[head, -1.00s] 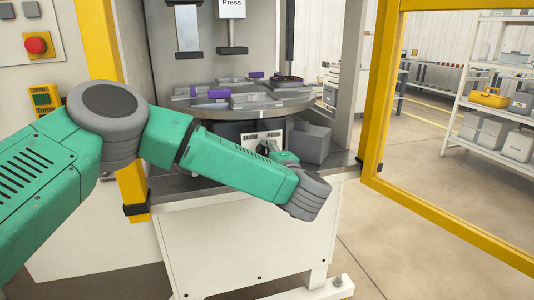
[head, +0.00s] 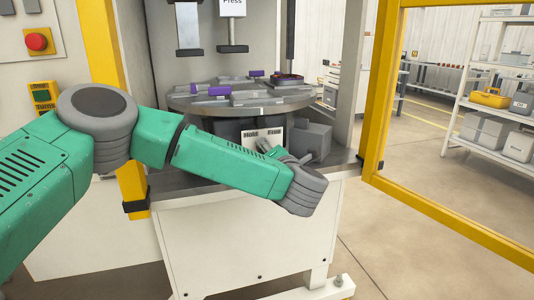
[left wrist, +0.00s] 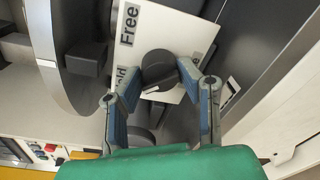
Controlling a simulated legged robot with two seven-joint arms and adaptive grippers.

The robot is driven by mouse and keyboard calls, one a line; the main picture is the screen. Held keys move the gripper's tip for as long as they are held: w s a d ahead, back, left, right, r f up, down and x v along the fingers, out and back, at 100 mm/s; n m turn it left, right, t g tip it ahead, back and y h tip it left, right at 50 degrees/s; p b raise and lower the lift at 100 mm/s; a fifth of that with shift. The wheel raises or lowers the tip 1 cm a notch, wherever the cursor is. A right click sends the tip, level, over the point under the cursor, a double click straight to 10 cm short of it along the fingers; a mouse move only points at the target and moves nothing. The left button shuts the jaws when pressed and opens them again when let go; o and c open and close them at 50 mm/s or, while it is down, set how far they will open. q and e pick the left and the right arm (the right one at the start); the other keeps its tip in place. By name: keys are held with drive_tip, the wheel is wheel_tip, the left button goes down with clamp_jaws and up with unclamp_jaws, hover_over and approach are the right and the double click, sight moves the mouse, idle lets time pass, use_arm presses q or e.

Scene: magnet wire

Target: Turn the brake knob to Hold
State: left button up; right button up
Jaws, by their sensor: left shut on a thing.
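The brake knob (left wrist: 158,66) is a dark round knob on a white label plate (left wrist: 175,27) in the left wrist view. The word Free stands at the plate's upper left; a second label, partly hidden by a finger, shows only "old". A white mark shows on the knob's lower edge in this view. My left gripper (left wrist: 159,72) is shut on the knob, one finger on each side. In the head view the plate (head: 262,133) stands under the round table, and my left gripper (head: 266,147) is in front of it, partly hidden by my wrist. My right gripper is in neither view.
The round table (head: 240,107) with grey and purple parts is right above the plate. A grey box (head: 313,141) stands just right of my gripper. Yellow frame posts (head: 372,90) flank the station. A red button (head: 37,42) is at the far left.

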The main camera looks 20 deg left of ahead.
use_arm(q)
drive_tip(key=shift+s+d+f, duration=0.1)
drive_tip(key=shift+f, duration=0.3)
drive_tip(key=o, duration=1.1)
drive_tip(key=shift+o, duration=0.2)
drive_tip(key=shift+r, duration=0.25)
drive_tip(key=f+v, duration=0.1)
drive_tip(key=v, duration=1)
drive_tip(key=shift+s+d+r, duration=0.25)
drive_tip(key=shift+s+r, duration=0.05)
drive_tip(key=shift+f, duration=0.1)
